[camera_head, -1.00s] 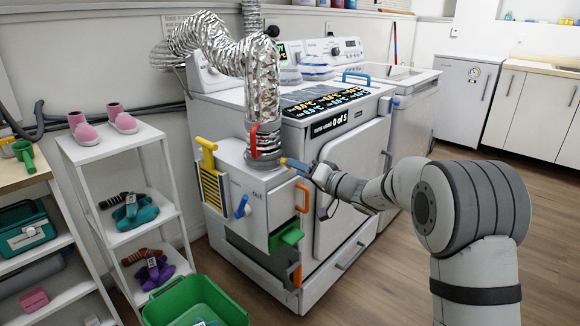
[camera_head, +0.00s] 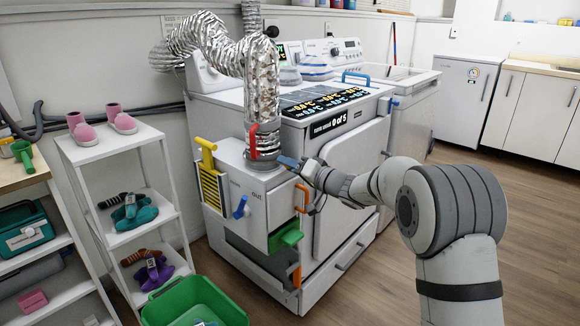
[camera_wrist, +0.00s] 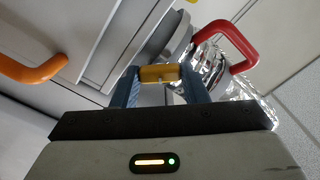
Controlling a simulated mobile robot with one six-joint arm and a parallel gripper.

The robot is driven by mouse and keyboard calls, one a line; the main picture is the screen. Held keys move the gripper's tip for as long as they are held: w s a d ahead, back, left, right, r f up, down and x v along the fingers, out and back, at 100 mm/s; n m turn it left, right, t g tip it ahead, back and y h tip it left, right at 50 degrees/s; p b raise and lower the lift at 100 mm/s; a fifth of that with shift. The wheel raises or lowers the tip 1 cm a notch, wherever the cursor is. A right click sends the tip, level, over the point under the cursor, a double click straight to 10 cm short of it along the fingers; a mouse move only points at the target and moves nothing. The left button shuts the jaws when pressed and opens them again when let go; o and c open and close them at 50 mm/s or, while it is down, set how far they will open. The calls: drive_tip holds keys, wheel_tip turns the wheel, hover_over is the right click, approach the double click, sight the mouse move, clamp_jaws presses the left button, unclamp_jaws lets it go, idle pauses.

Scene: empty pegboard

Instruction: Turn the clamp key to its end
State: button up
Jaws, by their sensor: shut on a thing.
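The clamp key is a small yellow piece (camera_wrist: 158,74) in the wrist view, held between the two blue fingers of my gripper (camera_wrist: 158,70). It sits in front of the grey round collar (camera_wrist: 166,38) at the base of the foil hose. In the head view my gripper (camera_head: 287,162) is at the right side of the hose collar (camera_head: 264,159), above the white box on the machine. There the key is hidden by the fingers. The key's turning angle cannot be told.
A red handle (camera_head: 252,141) stands by the collar, close to my fingers in the wrist view (camera_wrist: 228,40). The foil hose (camera_head: 262,95) rises above. An orange handle (camera_head: 303,198) is below my gripper. A blue knob (camera_head: 241,207) and yellow filter (camera_head: 210,178) are left.

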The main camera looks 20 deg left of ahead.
drive_tip(key=shift+m+b, duration=0.65)
drive_tip(key=shift+m, duration=0.15)
drive_tip(key=o, duration=0.7)
drive_tip(key=v, duration=0.8)
drive_tip(key=shift+p, duration=0.35)
